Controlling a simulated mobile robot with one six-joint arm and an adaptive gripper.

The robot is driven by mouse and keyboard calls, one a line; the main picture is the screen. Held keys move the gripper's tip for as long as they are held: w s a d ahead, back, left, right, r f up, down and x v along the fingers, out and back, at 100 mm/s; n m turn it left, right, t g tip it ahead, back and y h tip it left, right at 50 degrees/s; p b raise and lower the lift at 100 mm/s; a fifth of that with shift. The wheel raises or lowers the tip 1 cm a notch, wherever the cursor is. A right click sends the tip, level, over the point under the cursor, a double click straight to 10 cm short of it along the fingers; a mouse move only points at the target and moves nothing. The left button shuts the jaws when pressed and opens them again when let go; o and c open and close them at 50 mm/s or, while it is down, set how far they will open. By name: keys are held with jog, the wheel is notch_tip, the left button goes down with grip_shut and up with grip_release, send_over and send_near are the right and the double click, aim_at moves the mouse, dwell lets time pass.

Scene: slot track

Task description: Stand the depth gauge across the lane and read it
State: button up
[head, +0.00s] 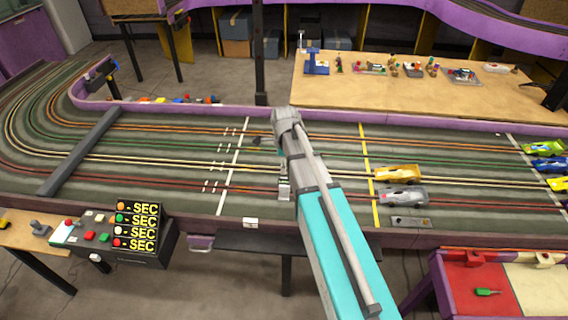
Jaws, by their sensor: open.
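My arm reaches over the slot track (330,210) from the front. Dark tips of my gripper (257,140) show just left of the wrist, above the middle lanes. They are small here and nothing shows between them. A small silver upright piece (284,188) stands at the near lanes, beside my arm and partly covered by it. It looks like the depth gauge, but I cannot make out its scale or be sure of it. My gripper tips look apart from it.
Yellow (398,174) and silver (403,196) cars stand right of the arm by a yellow line. A grey bar (82,150) crosses the lanes at left. A grey plate (411,222) lies near the front edge. More cars stand at far right.

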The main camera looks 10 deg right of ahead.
jog(key=shift+r, duration=0.4)
dwell(0.5)
jog(key=s+n, duration=1.6)
jog(key=n, duration=0.5)
jog(key=shift+n, duration=0.3)
jog(key=shift+a, duration=0.1)
dwell(0.5)
